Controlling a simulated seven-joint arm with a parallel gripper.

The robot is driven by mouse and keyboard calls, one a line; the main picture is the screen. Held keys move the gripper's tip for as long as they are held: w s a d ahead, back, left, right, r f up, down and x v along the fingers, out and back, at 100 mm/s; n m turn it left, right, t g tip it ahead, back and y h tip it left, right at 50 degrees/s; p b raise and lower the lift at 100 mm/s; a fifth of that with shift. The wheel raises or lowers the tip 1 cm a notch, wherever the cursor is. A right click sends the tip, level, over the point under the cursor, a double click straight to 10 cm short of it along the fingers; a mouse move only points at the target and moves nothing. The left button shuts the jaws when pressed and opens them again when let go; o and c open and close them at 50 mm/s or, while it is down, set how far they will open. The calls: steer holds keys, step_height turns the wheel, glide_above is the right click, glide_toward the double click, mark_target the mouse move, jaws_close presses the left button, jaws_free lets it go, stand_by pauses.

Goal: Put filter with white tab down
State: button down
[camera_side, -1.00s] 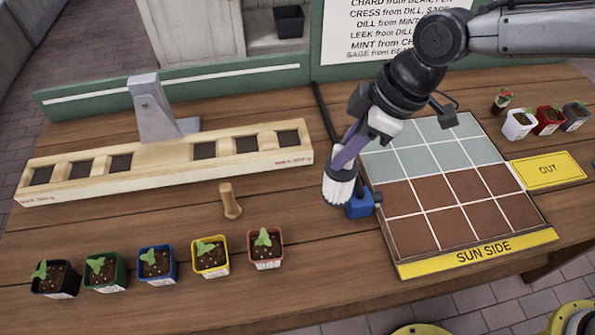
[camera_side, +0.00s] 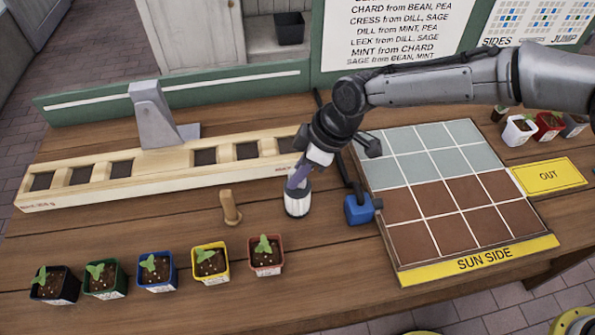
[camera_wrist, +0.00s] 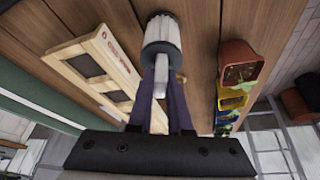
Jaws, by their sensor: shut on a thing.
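The filter (camera_side: 298,204) is a white, ribbed cylinder with a dark end cap. In the wrist view the filter (camera_wrist: 162,40) extends from my fingertips, and its white tab (camera_wrist: 161,68) sits between the two purple fingers. My gripper (camera_side: 297,182) is shut on the tab, and it also shows in the wrist view (camera_wrist: 161,84). In the side view the filter hangs nearly upright over the bare wood between the wooden peg and the blue block. I cannot tell whether its bottom touches the table.
A wooden rack with dark square slots (camera_side: 120,182) lies behind. Several potted seedlings (camera_side: 157,272) line the front left. A tiled board (camera_side: 445,226) fills the right.

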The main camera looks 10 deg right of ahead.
steer(key=shift+f, duration=0.15)
steer(key=c, duration=0.8)
jaws_free()
steer(key=shift+c, duration=0.2)
steer(key=shift+r, duration=0.25)
steer(key=v, duration=1.2)
steer(key=shift+s+d+f, duration=0.1)
steer(key=shift+f, duration=0.05)
